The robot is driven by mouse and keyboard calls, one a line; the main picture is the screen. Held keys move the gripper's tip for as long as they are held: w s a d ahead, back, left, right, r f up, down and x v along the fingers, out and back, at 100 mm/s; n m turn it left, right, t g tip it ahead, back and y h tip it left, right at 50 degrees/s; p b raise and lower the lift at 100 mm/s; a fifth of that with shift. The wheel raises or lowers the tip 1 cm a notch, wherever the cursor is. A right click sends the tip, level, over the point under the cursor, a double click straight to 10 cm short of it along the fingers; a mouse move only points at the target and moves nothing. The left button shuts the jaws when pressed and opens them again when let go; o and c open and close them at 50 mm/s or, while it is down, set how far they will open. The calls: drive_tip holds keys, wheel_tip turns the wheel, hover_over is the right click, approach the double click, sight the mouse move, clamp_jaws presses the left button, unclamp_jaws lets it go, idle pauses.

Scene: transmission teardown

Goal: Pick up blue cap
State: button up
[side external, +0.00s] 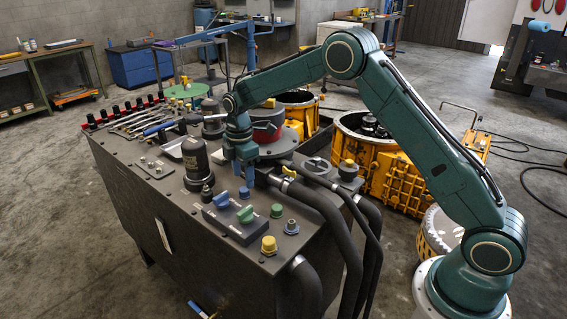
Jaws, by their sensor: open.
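My gripper (240,170) is teal, points down and hangs over the right part of the dark workbench, with its jaws open. A small blue piece (244,193) shows just below its fingers; I cannot tell whether it touches them. Which blue piece is the task's cap is not clear. A green cap (276,210), a grey-blue fitting (291,227) and a yellow cap (268,245) stand to the right of the block.
A dark cylindrical filter (195,160) stands upright left of the gripper. A red-and-grey round housing (267,124) is behind it. Thick black hoses (320,205) run along the bench's right edge. Tools (130,122) lie at the far left. Orange transmission housings (370,150) stand beyond the bench.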

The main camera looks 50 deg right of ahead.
sight(245, 188)
drive_tip(key=shift+d+f, duration=0.1)
drive_tip(key=shift+f, duration=2.05)
drive_tip(key=c, duration=1)
